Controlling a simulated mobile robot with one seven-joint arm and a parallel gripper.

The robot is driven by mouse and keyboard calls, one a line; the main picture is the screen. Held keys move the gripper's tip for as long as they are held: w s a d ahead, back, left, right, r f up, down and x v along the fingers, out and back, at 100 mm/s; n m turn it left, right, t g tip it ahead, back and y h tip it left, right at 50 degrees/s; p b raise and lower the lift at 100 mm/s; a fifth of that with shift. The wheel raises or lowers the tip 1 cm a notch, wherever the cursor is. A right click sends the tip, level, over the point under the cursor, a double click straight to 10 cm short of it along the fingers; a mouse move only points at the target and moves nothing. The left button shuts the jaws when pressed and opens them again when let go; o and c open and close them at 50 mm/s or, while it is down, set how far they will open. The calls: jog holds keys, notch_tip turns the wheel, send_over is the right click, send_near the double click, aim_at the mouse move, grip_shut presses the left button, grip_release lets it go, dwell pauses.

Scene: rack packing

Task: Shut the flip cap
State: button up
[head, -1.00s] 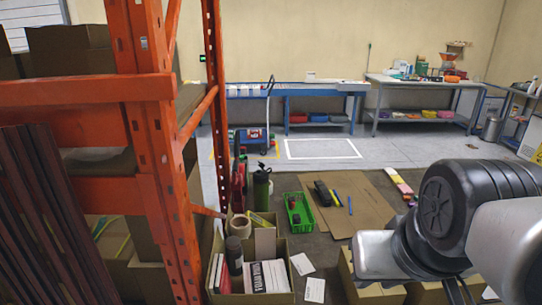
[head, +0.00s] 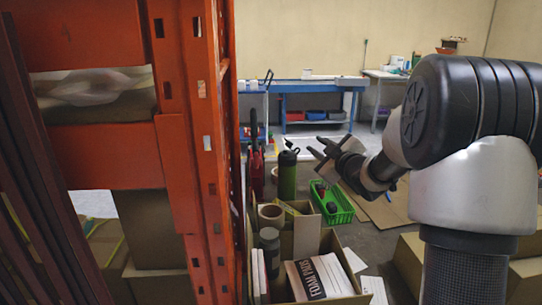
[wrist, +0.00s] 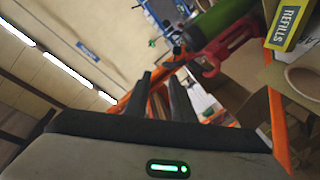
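A tall green bottle (head: 287,178) with a black top stands upright behind the open box in the head view. Its black flip cap (head: 289,147) looks raised at an angle, but it is small there. In the wrist view the green bottle (wrist: 222,18) lies across the upper right, with its dark cap end (wrist: 188,40) pointing down-left. My gripper (head: 315,148) is just right of the bottle's top, apart from it. Its two dark fingers are spread and empty; they also show in the wrist view (wrist: 162,85).
An orange rack upright (head: 190,140) stands close on the left. A box (head: 307,236) holds a tape roll, a grey cylinder and foam pads. A green crate (head: 342,213) sits right of the bottle. A red object (head: 256,172) stands left of it. A blue bench is behind.

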aim_at(289, 142)
notch_tip(289, 142, down, 5)
jog(key=w+n+y+b, duration=0.1)
jog(key=n+y, duration=0.1)
jog(key=y, duration=0.1)
jog(key=shift+t, duration=0.3)
jog(key=x, duration=1.2)
jog(key=b+x, duration=0.1)
jog(key=x, duration=0.5)
jog(key=shift+s+a, duration=0.1)
jog(key=shift+a, duration=0.2)
grip_shut()
